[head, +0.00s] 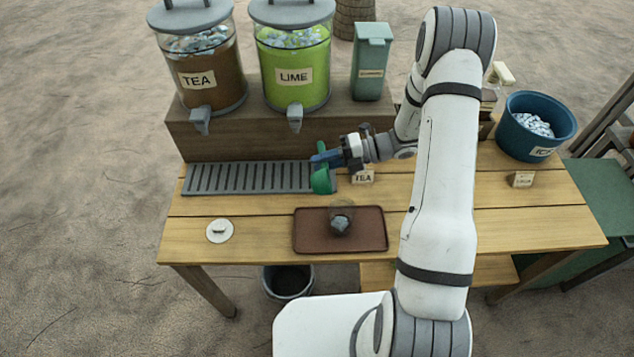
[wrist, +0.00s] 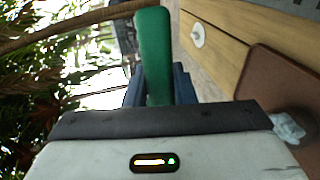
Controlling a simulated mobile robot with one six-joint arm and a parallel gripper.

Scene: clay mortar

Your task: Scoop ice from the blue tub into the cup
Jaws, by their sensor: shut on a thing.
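My gripper (head: 325,157) is shut on the green scoop (head: 322,181), held above the right end of the grey drip grate. The scoop's green handle (wrist: 155,55) stands between my fingers in the wrist view. Whether the scoop's bowl holds anything cannot be seen. The clear cup (head: 342,209) stands on the brown tray (head: 306,232), in front of and below the scoop, with a few grey ice lumps (head: 340,224) low in it. Pale ice (wrist: 288,128) also shows at the tray in the wrist view. The blue tub (head: 520,143), with ice inside, stands at the back right.
The tea dispenser (head: 208,75) and lime dispenser (head: 292,78) stand on a wooden riser behind the drip grate (head: 235,178). A green container (head: 371,62) stands beside them. A white lid (head: 220,231) lies left of the tray. The table's right front is clear.

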